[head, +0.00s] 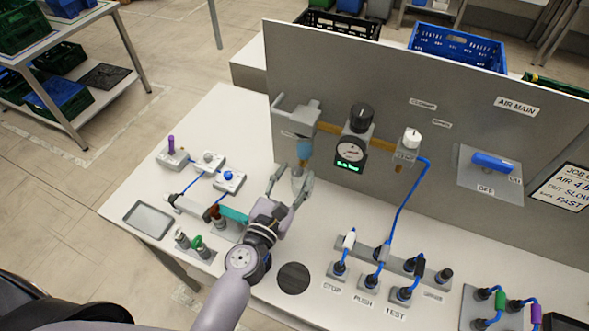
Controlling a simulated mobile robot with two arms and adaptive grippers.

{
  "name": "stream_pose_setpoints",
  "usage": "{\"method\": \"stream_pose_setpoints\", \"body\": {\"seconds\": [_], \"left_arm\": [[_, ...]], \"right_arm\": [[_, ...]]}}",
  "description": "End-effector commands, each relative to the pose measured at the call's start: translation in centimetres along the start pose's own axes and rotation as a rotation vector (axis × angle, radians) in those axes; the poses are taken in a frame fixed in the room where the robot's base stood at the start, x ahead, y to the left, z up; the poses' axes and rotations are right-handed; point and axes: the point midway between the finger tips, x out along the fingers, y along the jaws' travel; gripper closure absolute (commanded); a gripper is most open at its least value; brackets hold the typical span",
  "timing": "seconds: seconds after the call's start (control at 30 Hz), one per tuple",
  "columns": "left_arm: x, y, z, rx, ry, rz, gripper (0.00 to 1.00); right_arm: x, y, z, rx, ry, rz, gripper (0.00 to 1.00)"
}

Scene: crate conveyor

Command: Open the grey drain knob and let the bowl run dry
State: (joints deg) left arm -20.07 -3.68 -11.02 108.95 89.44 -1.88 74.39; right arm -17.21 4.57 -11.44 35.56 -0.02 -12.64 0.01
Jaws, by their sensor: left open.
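The bluish bowl (304,149) hangs on the upright grey panel, under a grey bracket at the left end of a brass-coloured pipe. Below it a small pale grey piece, seemingly the drain knob (297,171), shows near my fingertips; its setting is too small to tell. My left gripper (291,176) reaches up from the table with its fingers apart, one to each side of the space just below the bowl. I cannot tell whether either finger touches the knob. The liquid level in the bowl is not clear. My right gripper is not in view.
A gauge with a black knob (361,117) and a white-knobbed valve (411,139) stand to the right on the panel. A blue lever (493,163) is farther right. Small fittings and a grey tray (148,219) lie left of my arm.

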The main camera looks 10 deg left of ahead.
Motion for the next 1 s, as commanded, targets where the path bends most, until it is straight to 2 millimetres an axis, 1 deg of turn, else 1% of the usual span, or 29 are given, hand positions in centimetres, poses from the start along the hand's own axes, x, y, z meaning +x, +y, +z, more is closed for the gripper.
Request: {"method": "stream_pose_setpoints", "body": {"seconds": [0.03,0.13,0.4,1.0], "left_arm": [[0.41,0.01,0.09,0.0,0.0,0.0,0.56],[0.77,0.0,0.04,0.0,0.0,0.0,0.56],[0.82,-0.01,-0.03,0.0,0.0,0.0,0.57],[0.79,-0.02,-0.01,0.0,0.0,0.0,0.97]], "right_arm": [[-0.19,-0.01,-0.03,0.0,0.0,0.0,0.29],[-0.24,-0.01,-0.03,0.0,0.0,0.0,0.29],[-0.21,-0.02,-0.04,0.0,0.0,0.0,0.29],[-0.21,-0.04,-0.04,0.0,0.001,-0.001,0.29]]}}
